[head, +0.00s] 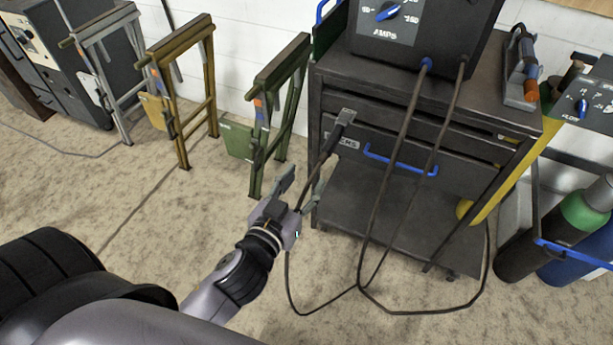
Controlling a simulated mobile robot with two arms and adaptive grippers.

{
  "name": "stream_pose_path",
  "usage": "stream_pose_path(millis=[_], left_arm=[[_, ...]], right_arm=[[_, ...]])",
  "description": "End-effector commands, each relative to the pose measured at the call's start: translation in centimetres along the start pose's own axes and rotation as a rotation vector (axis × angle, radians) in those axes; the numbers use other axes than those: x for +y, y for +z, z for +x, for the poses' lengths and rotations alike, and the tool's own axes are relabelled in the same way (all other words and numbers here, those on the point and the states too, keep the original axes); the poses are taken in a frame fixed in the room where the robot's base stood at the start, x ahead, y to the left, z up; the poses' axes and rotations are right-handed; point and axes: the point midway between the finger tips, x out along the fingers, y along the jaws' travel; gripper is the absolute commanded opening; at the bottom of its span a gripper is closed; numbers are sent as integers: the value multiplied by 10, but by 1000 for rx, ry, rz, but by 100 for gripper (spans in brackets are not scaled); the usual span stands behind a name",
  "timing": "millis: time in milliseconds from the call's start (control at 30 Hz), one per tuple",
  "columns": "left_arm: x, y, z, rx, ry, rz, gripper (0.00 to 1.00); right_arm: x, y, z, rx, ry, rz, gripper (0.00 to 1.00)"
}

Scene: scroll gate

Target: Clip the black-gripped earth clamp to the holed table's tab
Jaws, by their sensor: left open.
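My left gripper (301,190) is open in front of the cart's left front edge, with its fingers pointing up and away. A dark cable passes by or between the fingers; I cannot tell which. The cable runs up to a dark clamp-like piece (340,126) at the cart's upper left front, perhaps the earth clamp; its grip colour is hard to make out. I cannot pick out a holed table or its tab for certain. My right gripper is not in view.
A dark drawer cart (372,190) carries a welding machine (425,30). Cables loop down from it to the floor. Green (278,105), ochre (183,90) and grey (105,65) folding frames stand at the left. Gas cylinders (555,235) stand at the right.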

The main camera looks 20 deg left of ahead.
Motion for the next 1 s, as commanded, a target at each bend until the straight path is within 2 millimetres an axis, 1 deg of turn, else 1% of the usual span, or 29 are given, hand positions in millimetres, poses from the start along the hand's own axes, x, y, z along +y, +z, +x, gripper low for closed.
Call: stream_pose_path(millis=[67,167,267,600,800,900,1000], left_arm=[[0,-3,4,6,0,-1,45],[0,-4,15,7,1,1,45],[0,-5,32,7,0,3,45],[0,-4,101,5,1,2,45],[0,-3,139,4,0,2,45],[0,-2,154,2,0,1,45],[0,-2,164,2,0,1,45]], right_arm=[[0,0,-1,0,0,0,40],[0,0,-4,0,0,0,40],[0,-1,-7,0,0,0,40],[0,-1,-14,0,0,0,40],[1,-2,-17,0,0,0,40],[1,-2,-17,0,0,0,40],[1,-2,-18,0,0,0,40]])
